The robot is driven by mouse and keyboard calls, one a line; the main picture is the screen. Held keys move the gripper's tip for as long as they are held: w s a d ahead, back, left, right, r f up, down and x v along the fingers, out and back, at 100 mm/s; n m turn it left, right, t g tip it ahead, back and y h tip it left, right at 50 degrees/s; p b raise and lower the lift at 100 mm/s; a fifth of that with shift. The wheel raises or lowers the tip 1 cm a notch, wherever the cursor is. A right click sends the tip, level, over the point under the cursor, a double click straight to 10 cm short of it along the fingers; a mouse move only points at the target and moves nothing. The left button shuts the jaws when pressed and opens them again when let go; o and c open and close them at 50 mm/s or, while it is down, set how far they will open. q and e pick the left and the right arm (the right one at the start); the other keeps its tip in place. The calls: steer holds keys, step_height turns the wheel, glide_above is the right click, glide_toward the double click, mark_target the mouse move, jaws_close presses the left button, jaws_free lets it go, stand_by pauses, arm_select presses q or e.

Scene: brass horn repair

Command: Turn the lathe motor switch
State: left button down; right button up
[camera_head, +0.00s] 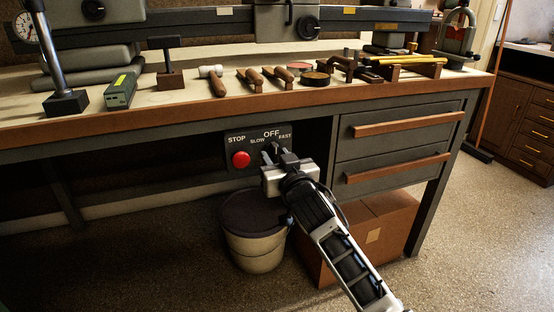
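The dark switch panel (258,138) is mounted under the front edge of the workbench. It bears the labels STOP, SLOW, OFF and FAST and a red stop button (241,160). My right gripper (275,151) reaches up from the lower right to the panel, just below the OFF label and right of the red button. Its fingers are at the switch's place and mostly hide the switch, so its setting does not show. I cannot tell whether the fingers touch it or are closed on it. My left gripper is not in view.
A bucket (256,255) and a cardboard box (383,222) stand on the floor below the panel, close to my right arm. Drawers (394,138) with wooden handles are to the right. Hand tools and the lathe (190,38) occupy the bench top (60,115). Floor at the left is clear.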

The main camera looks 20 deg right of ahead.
jaws_close()
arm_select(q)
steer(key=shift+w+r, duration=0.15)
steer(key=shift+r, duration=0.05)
